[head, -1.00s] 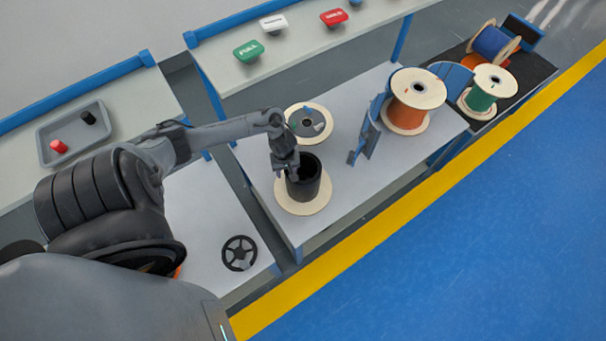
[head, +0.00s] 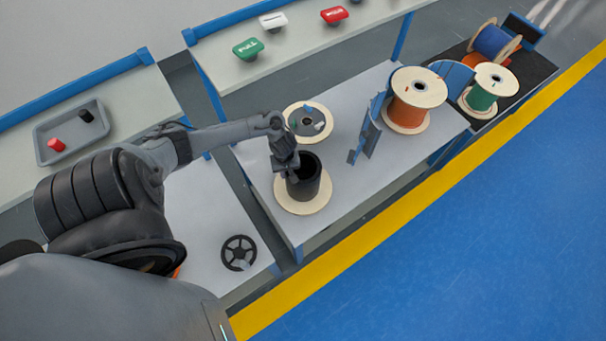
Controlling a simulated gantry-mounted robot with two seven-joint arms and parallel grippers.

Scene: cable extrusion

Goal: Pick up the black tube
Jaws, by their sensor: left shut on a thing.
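The black tube (head: 307,186) stands upright on a round wooden disc (head: 303,209) on the middle table. Its open top faces up. My left gripper (head: 291,172) is at the left rim of the tube, pointing down, and is shut on its wall. The fingertips are small and partly hidden against the dark tube. The tube appears to rest on the disc; I cannot see a gap under it. My right gripper is not in view.
Behind the tube lies a wooden disc with a grey centre (head: 308,122). A blue bracket (head: 367,134) and an orange cable spool (head: 407,114) stand to the right. A black wheel (head: 239,252) lies at the left. The table's front edge is close to the tube.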

